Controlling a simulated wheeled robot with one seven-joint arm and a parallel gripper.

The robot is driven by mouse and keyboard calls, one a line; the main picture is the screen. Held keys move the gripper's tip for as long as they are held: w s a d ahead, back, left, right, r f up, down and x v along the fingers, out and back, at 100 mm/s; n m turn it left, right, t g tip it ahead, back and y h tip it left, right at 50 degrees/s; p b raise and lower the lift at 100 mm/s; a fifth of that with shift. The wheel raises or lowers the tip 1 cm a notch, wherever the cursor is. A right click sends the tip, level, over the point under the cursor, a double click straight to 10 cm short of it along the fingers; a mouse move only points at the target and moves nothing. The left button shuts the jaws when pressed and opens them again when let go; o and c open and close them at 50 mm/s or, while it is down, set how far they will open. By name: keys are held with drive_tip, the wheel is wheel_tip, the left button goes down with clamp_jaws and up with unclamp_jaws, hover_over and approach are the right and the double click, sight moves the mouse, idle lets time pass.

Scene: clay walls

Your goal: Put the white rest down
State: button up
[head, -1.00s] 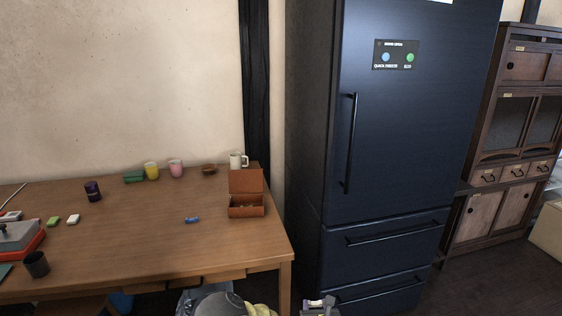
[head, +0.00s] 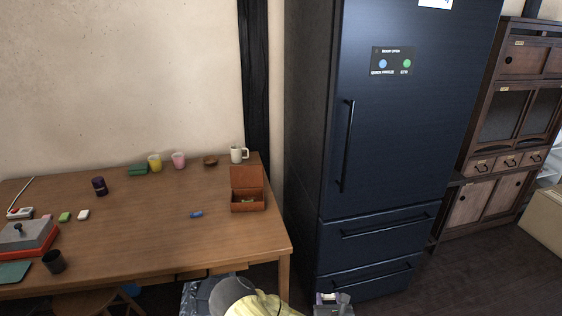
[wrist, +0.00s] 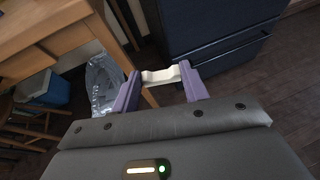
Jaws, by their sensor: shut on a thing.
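The white rest (wrist: 161,77) is a small pale bar with raised ends, held crosswise between the two purple fingers of my gripper (wrist: 160,74) in the wrist view. The gripper is shut on it, above the floor between the wooden table and the fridge. In the head view my gripper (head: 330,298) shows at the bottom edge, right of the table, with a small pale bit at its tip. The wooden table (head: 150,230) stands at the left, below and beside the wall.
On the table are an open brown box (head: 247,203), a blue piece (head: 196,214), a white mug (head: 238,155), pink (head: 179,160) and yellow cups (head: 155,163), and a dark cup (head: 54,262). The dark fridge (head: 385,150) stands at right. A clear bag (wrist: 103,85) lies below the table.

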drive_tip(key=s+r+p, duration=0.5)
drive_tip(key=r+p, duration=0.8)
drive_tip(key=shift+w+f, duration=0.1)
idle(0.3)
